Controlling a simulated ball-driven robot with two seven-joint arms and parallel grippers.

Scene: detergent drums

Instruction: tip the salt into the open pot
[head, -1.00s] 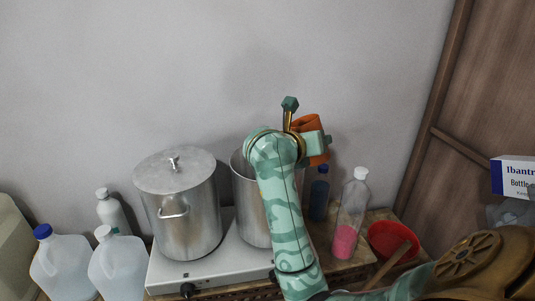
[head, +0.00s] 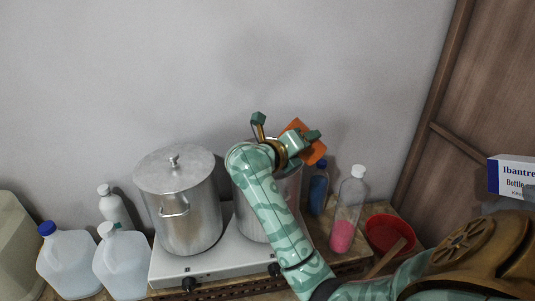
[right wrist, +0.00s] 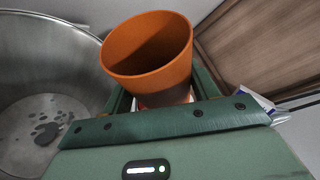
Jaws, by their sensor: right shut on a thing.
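My right gripper (head: 287,133) is shut on an orange cup (head: 309,151) and holds it tilted, above the right side of the open pot (head: 243,205). In the right wrist view the cup (right wrist: 152,52) shows its mouth and a shaded inner wall. I cannot make out any salt in it. The open pot's inside (right wrist: 40,105) lies to the left of the cup there, with dark wet-looking patches on its floor. In the head view my right arm hides much of the pot. My left gripper is not in view.
A lidded pot (head: 178,200) stands left on the white hotplate (head: 205,264). White jugs (head: 68,262) and a white bottle (head: 115,206) are farther left. A blue bottle (head: 318,192), a clear bottle with pink contents (head: 346,215) and a red bowl (head: 378,232) stand right.

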